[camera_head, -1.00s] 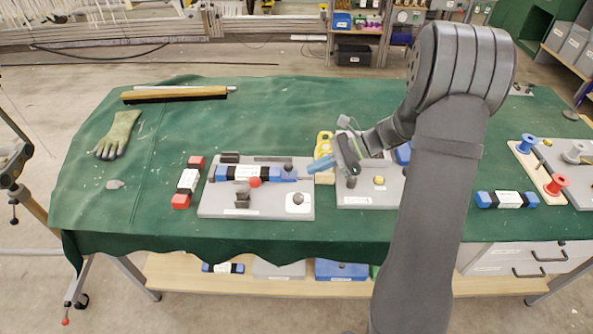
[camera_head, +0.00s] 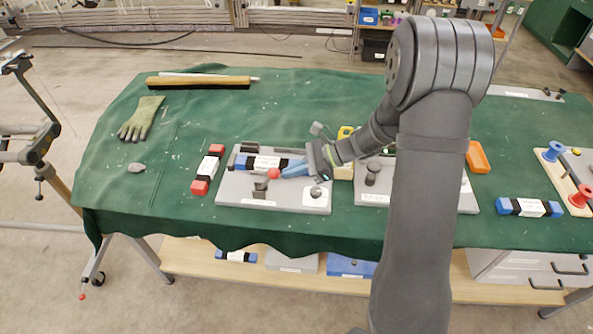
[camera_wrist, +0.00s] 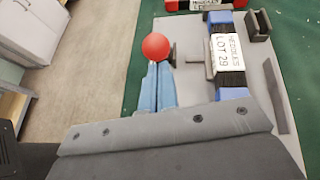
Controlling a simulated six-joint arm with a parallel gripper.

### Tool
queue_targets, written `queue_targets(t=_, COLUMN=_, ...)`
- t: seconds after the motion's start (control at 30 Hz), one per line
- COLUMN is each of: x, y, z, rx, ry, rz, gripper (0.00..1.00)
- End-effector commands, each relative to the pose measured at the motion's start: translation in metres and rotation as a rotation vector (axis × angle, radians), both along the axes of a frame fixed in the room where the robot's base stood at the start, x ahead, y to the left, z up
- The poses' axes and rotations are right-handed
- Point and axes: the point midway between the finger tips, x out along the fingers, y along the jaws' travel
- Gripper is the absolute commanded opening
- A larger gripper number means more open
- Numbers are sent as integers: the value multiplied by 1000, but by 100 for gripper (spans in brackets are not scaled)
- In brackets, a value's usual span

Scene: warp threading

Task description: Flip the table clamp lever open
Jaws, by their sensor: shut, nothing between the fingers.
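The table clamp sits on a grey base plate (camera_head: 234,201) on the green-covered table. Its lever ends in a red ball knob (camera_head: 274,174), which also shows in the wrist view (camera_wrist: 156,46). A blue, black and white block labelled "NEEDLES LOT 29" (camera_wrist: 229,55) lies on the plate beside a grey metal rod and bracket. My gripper (camera_head: 284,173) is shut and empty. Its blue fingertips (camera_wrist: 160,66) are right at the red knob; I cannot tell whether they touch it. My gripper hides part of the plate's right side.
A red, white and black block (camera_head: 208,170) lies left of the plate. A second grey plate (camera_head: 371,199) with knobs stands to the right, partly behind my arm. A glove (camera_head: 141,118) and a wooden bar (camera_head: 199,82) lie at the back left. The table's front edge is close.

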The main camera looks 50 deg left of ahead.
Motion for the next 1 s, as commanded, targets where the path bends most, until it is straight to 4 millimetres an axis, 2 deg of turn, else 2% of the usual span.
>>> queue_targets(t=0.57, x=-6, y=6, z=9, rx=-59, ry=-65, rz=2, gripper=0)
queue_targets(t=1.0, x=-34, y=33, z=34, rx=-299, ry=-312, rz=5, gripper=0)
